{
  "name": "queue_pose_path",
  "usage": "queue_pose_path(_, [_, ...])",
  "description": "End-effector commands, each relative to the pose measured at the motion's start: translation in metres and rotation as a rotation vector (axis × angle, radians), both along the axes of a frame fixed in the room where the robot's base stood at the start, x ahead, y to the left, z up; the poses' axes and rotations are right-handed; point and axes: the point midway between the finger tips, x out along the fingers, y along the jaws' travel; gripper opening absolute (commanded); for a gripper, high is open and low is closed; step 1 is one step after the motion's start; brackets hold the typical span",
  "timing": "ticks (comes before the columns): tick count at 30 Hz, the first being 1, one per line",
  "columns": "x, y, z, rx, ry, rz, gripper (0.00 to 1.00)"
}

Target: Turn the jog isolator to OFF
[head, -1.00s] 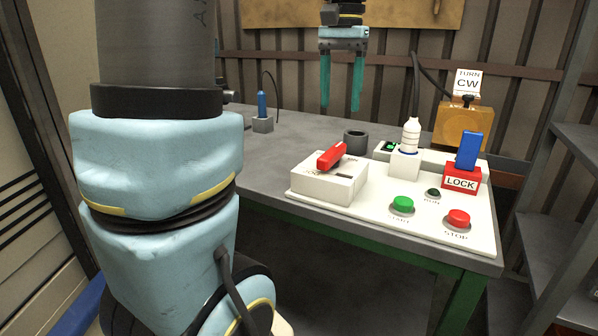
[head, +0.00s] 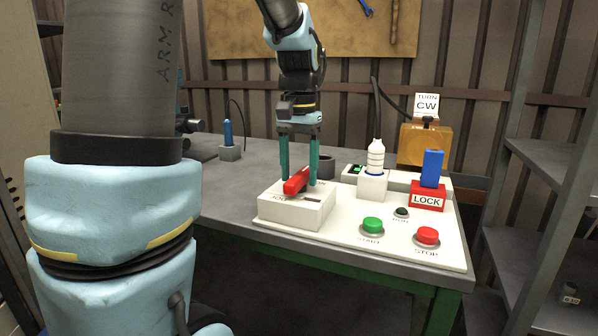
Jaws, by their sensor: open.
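The jog isolator is a white box (head: 300,213) with a red handle (head: 294,187) on top, at the left end of the white panel. The handle lies at a slant, its near end to the lower left. Lettering on the box top is partly hidden and too small to read fully. My gripper (head: 298,178) points down over the box. Its two teal fingers are open, one on each side of the red handle. I cannot tell whether either finger touches the handle.
The white panel (head: 330,238) also carries a green START button (head: 372,225), a red STOP button (head: 428,236), a red LOCK block (head: 428,200) with a blue piece (head: 432,168), and a white bottle-shaped part (head: 376,157). A dark grey cylinder (head: 327,167) stands close behind the isolator.

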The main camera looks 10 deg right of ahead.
Motion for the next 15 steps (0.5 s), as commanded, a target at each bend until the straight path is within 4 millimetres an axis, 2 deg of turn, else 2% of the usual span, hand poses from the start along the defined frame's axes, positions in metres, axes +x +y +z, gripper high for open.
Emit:
queue_pose_path(8, [0.0,0.0,-0.001,0.0,0.0,0.0,0.61])
queue_pose_path(15, [0.0,0.0,-0.0008,0.0,0.0,0.0,0.34])
